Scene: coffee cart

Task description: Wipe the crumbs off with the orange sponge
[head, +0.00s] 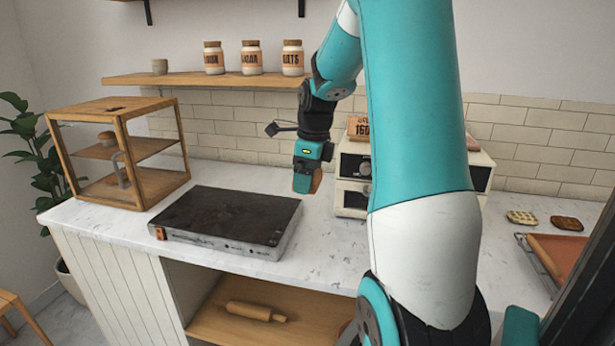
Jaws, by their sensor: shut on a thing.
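My gripper (305,178) is shut on the orange sponge (316,183), of which a small orange part shows at the jaws. The gripper points down over the white marble counter (335,250), just right of the back right corner of the black griddle. I cannot tell whether the sponge touches the counter. Small dark specks lie on the counter right of the griddle, in front of the oven; they are too small to tell crumbs from marble veining.
The dark flat griddle (230,215) stands left of my gripper. A cream oven (352,180) stands close on its right, partly behind my arm. A wooden display case (165,185) is at the left. Waffles (522,217) and an orange-brown tray (560,255) lie at the right.

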